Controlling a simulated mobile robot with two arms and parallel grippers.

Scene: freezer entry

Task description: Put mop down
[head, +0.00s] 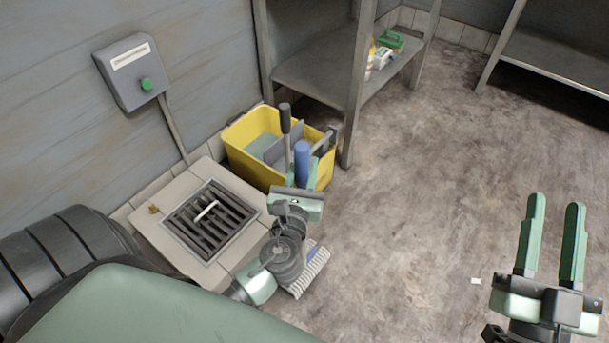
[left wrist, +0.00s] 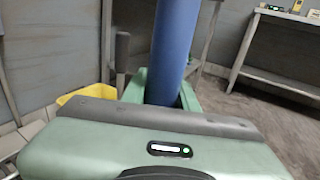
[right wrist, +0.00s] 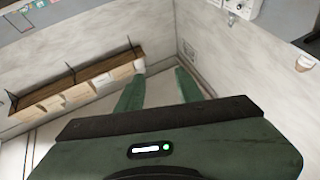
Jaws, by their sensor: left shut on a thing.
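The mop has a blue handle (head: 302,162) and a striped white and blue head (head: 312,268). My left gripper (head: 308,160) is shut on the blue handle. In the left wrist view the handle (left wrist: 174,50) rises upright between the green fingers (left wrist: 165,88). The mop head shows low beside my left wrist, over the floor by the drain; I cannot tell if it touches the floor. My arm hides the middle of the mop. My right gripper (head: 555,205) is open and empty over the floor at the right; its parted fingers also show in the right wrist view (right wrist: 155,85).
A yellow mop bucket (head: 245,165) with a dark-gripped lever (head: 286,120) stands just behind my left gripper. A floor drain grate (head: 195,235) lies left of it. A grey shelf (head: 310,75) stands behind. A wall box (head: 125,90) has a green button. The floor at centre right is clear.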

